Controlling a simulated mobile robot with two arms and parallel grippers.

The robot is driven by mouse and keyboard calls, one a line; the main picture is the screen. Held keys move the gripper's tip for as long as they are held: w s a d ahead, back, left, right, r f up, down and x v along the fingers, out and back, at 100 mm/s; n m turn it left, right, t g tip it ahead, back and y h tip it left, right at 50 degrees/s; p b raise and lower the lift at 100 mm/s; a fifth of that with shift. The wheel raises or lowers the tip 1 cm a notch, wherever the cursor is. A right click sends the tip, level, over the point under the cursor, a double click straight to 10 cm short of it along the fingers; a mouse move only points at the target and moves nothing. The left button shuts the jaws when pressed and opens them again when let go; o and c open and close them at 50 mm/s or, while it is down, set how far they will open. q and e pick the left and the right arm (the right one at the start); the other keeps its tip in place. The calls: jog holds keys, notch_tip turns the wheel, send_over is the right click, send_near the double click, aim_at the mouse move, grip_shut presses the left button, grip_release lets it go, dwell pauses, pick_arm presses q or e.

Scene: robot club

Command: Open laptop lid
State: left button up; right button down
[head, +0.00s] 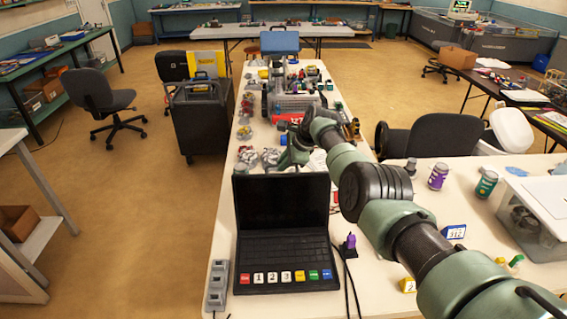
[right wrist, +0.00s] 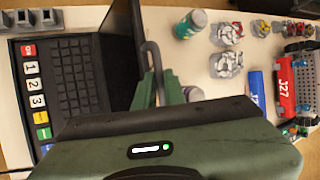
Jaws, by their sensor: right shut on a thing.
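The black laptop (head: 285,250) stands on the long white table with its keyboard facing me. Its lid (head: 283,203) is raised, close to upright, with a dark screen. Colored stickers run along the laptop's front edge. In the right wrist view the lid (right wrist: 122,45) shows edge-on beside the gripper's fingers (right wrist: 156,85). The exact contact is partly hidden. My left gripper is not in view.
Cables and a purple plug (head: 350,243) lie right of the laptop, and a grey power strip (head: 216,285) lies left. Bottles (head: 438,176), a clear bin (head: 535,220) and small blocks stand on the right. Crumpled cups (head: 270,157) and a red-labelled crate (head: 297,104) lie beyond the lid.

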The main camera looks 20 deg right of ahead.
jog(key=c, duration=1.5)
grip_release()
jog(key=p+v, duration=0.3)
jog(key=p, duration=0.1)
jog(key=shift+w+a+r, duration=0.1)
jog(key=shift+w+r, duration=0.05)
jog(key=shift+s+r, duration=0.1)
jog(key=shift+s, duration=0.15)
jog(key=shift+v, duration=2.25)
